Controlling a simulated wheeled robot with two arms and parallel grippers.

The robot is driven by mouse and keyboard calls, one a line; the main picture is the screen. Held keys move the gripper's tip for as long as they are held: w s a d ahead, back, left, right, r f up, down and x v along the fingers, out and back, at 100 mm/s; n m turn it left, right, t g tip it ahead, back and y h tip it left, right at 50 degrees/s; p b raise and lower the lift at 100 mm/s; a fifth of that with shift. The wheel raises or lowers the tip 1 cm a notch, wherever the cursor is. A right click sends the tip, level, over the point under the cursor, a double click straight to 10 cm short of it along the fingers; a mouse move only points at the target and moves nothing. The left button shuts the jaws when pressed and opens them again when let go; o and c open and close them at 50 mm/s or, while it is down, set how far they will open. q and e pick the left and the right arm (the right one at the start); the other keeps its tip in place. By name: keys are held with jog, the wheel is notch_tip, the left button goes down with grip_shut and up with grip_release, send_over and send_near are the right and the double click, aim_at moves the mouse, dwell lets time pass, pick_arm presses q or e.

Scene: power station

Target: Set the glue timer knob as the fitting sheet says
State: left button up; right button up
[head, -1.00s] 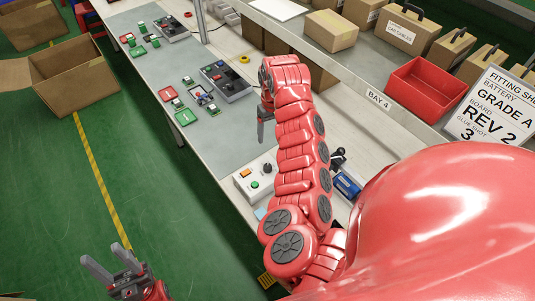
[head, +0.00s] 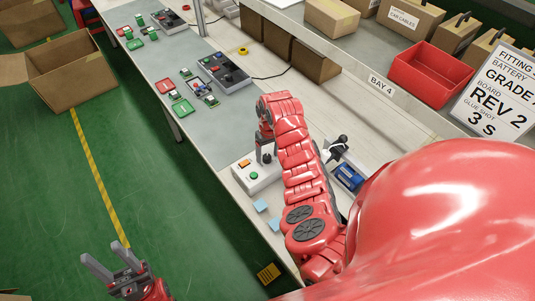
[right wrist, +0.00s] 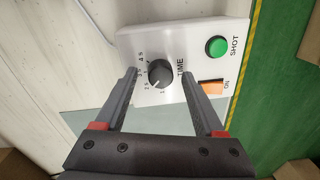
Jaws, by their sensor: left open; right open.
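The white glue timer box (head: 258,178) sits on the bench with an orange switch, a green button and a dark knob (head: 267,158). In the right wrist view the knob (right wrist: 160,74) is ringed by second marks labelled TIME. Its white line points toward the low end, around 1 to 2 s; the exact mark is hard to read. My right gripper (right wrist: 163,78) is open, its fingertips on either side of the knob in the picture; contact cannot be told. The fitting sheet (head: 492,108) reads GLUE SHOT 3 S. My left gripper (head: 110,265) is open and empty over the floor.
A blue item (head: 347,177) and a black-handled tool (head: 338,146) lie right of the timer box. Pale blue notes (head: 261,206) lie on the bench's front. A red bin (head: 428,75) stands on the shelf. Boards and trays lie farther along the bench.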

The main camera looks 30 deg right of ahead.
jog(key=shift+f, duration=0.25)
grip_shut()
jog(key=shift+m, duration=0.3)
jog(key=m+p, duration=0.2)
jog(key=m, duration=0.1)
jog(key=shift+s+m, duration=0.1)
jog(key=shift+m, duration=0.2)
jog(key=m+p, duration=0.2)
jog(key=m, duration=0.2)
jog(key=shift+a+m, duration=0.15)
jog(key=shift+m, duration=0.15)
dwell(0.3)
